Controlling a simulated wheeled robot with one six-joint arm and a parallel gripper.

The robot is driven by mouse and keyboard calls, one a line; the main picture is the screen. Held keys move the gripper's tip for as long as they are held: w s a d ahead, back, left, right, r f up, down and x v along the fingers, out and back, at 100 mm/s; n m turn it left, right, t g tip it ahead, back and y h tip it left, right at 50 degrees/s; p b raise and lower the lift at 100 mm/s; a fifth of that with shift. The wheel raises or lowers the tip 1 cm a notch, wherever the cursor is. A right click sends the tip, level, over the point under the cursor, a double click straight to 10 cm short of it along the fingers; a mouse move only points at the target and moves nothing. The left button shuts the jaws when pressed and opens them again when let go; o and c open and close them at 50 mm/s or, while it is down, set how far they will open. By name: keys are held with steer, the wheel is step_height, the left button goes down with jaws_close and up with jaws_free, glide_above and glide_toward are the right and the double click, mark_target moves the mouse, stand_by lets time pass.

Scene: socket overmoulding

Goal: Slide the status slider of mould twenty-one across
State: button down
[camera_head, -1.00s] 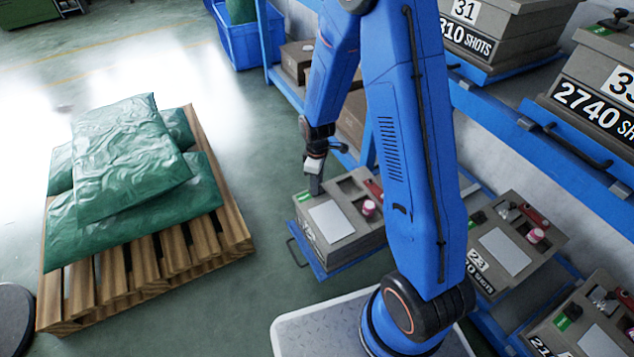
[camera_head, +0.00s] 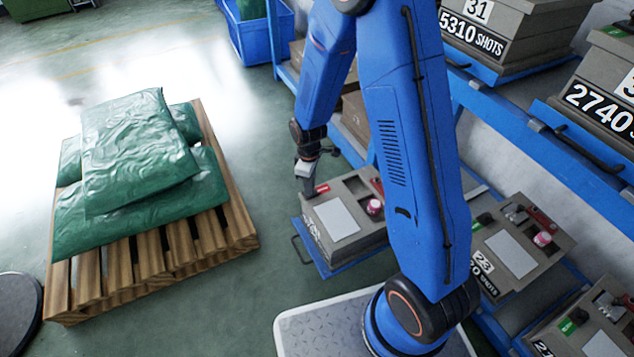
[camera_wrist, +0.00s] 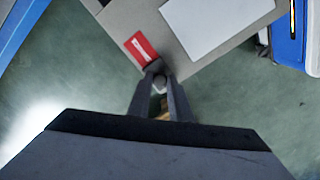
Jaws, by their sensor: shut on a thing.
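A grey mould (camera_head: 345,245) stands on a pulled-out blue tray left of my arm. The number on its front is too small to read. My gripper (camera_head: 309,192) is at the mould's far left top corner, fingers pointing down. In the wrist view my gripper (camera_wrist: 160,82) is shut on the small grey knob of the status slider (camera_wrist: 154,69), at the mould's edge. A red field (camera_wrist: 140,47) is bare beside the slider; it also shows in the head view (camera_head: 322,188). No green shows on this mould.
The mould's top also carries a pale plate (camera_head: 332,220) and a pink-capped bottle (camera_head: 374,207). More moulds, one marked 23 (camera_head: 505,255), stand on the blue rack at right. A pallet (camera_head: 150,270) with green sacks stands left, with open floor between.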

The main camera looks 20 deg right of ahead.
steer(key=shift+a, duration=0.15)
steer(key=c, duration=1.6)
jaws_free()
step_height(320, 180, up, 17)
steer(key=shift+r, duration=0.2)
steer(key=s+d+r+m+t, duration=0.2)
steer(key=s+d+r+m, duration=0.45)
steer(key=s+r, duration=0.7)
steer(key=s+d+r+m+t, duration=0.1)
steer(key=s+d+r, duration=0.1)
steer(key=s, duration=0.3)
steer(key=s+d+r+m+t, duration=0.1)
steer(key=s+r+m, duration=0.1)
steer(key=s, duration=0.2)
steer(key=s+d+r+m, duration=0.1)
steer(key=s+d, duration=0.1)
steer(key=s, duration=0.3)
steer(key=shift+s+d+r+m+t, duration=0.3)
steer(key=shift+d+r+m+t, duration=0.05)
steer(key=shift+r+t, duration=0.05)
